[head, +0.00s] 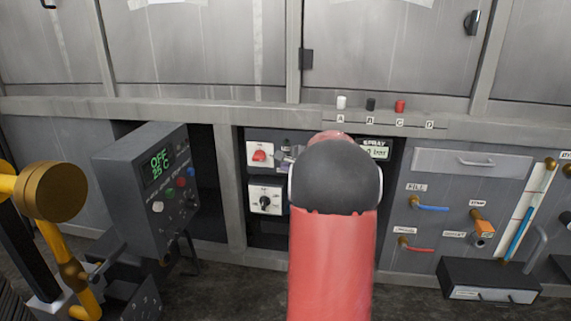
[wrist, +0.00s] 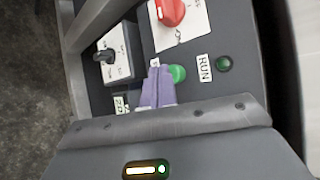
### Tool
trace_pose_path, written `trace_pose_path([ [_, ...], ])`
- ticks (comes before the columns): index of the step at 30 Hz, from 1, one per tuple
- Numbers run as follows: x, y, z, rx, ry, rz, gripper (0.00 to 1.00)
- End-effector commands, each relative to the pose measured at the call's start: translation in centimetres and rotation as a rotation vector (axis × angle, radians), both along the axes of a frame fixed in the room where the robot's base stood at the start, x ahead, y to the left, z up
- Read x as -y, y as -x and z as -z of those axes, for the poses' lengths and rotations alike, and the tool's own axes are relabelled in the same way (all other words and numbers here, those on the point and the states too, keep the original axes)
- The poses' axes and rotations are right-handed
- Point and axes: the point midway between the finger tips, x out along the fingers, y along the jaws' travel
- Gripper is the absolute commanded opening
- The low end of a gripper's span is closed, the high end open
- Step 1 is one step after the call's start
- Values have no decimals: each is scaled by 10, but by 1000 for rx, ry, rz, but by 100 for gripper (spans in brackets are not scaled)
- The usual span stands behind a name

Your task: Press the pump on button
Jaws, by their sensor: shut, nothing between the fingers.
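In the wrist view a round green button (wrist: 177,73) sits on the dark panel; it appears to be the pump on button, though no pump label is readable. My gripper (wrist: 159,70) is shut and empty, its pale purple fingertips right beside the green button and partly overlapping it in the picture. I cannot tell whether they touch it. A RUN label (wrist: 204,68) and a dark green lamp (wrist: 224,63) are next to the button. In the head view my arm covers the button and most of the gripper.
A red rotary knob (wrist: 170,11) and a black knob (wrist: 104,56) on white plates are close to the fingers.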

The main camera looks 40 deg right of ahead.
Motion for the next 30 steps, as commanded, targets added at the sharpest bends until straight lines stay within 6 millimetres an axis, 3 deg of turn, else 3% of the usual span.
trace_pose_path([
  [30,8,-6,0,0,0,0,0],
])
